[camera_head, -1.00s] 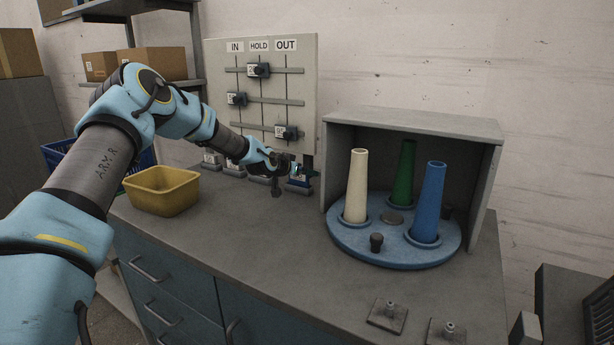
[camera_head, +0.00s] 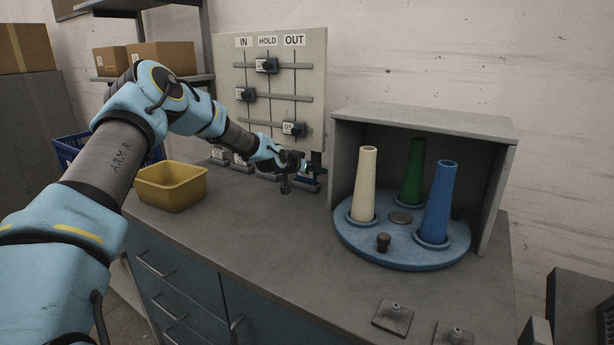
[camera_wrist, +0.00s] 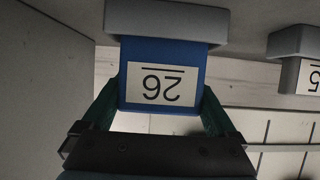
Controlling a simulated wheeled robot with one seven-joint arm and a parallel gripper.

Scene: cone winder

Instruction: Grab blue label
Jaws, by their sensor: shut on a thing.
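The blue label (camera_wrist: 194,76) is a blue block with a white card reading 26, upside down in the wrist view. My gripper (camera_wrist: 160,100) has a finger on each side of it and is shut on it. The label's grey base (camera_wrist: 165,22) shows at the top of the wrist view. In the head view my gripper (camera_head: 303,165) is at the back of the counter, right of a row of similar label holders (camera_head: 240,160). The label is small there and partly hidden by my gripper.
A board (camera_head: 285,82) marked IN, HOLD and OUT stands behind my gripper. A grey housing (camera_head: 425,118) with a blue turntable (camera_head: 400,252) and three cones is to the right. A yellow bin (camera_head: 171,198) is to the left.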

